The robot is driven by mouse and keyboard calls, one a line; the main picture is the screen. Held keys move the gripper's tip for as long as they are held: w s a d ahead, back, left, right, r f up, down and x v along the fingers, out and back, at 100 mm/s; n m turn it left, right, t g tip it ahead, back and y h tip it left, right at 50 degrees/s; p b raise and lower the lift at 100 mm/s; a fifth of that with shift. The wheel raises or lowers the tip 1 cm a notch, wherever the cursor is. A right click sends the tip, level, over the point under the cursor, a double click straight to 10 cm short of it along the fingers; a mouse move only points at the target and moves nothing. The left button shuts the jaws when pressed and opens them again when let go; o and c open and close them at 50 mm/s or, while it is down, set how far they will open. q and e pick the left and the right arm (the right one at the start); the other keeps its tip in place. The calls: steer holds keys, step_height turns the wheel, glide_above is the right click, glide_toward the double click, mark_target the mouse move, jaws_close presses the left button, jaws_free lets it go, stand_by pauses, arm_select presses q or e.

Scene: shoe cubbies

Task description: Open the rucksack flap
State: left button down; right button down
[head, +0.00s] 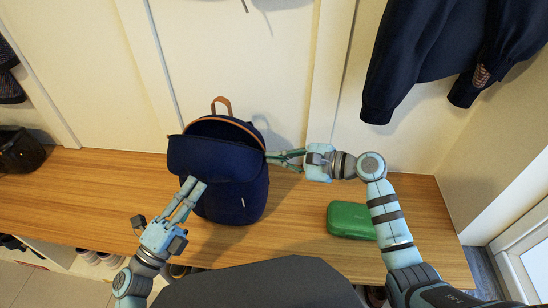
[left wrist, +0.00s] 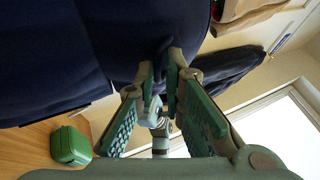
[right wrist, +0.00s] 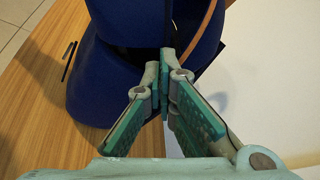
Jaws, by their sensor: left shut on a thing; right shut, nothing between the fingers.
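The dark blue rucksack (head: 238,202) stands upright on the wooden bench. Its wide blue flap (head: 213,158) sticks out at the front, with a dark gap between it and the orange-trimmed rim behind. My left gripper (head: 193,184) is shut at the flap's lower front edge. In the left wrist view its fingertips (left wrist: 168,76) pinch a bit of dark blue fabric, seemingly the flap's edge. My right gripper (head: 272,157) is shut and empty at the rucksack's right side. In the right wrist view its fingertips (right wrist: 165,72) are close against the rucksack (right wrist: 100,85); contact is unclear.
A green case (head: 350,220) lies on the bench (head: 300,235) to the right. A dark jacket (head: 425,55) hangs at the upper right. A dark helmet-like object (head: 20,152) sits at the far left. Shoes show below the bench.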

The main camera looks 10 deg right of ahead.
arm_select(q)
steer(key=shift+f, duration=0.2)
arm_select(e)
steer(key=shift+w+a+f, duration=0.15)
steer(key=shift+w+a, duration=0.1)
steer(key=shift+a, duration=0.2)
arm_select(q)
steer(key=c, duration=1.8)
jaws_free()
steer(key=shift+w, duration=0.15)
arm_select(e)
steer(key=shift+s+a+r+n, duration=0.2)
steer(key=shift+r+n, duration=0.1)
steer(key=shift+r, duration=0.15)
arm_select(q)
steer(key=shift+r, duration=0.1)
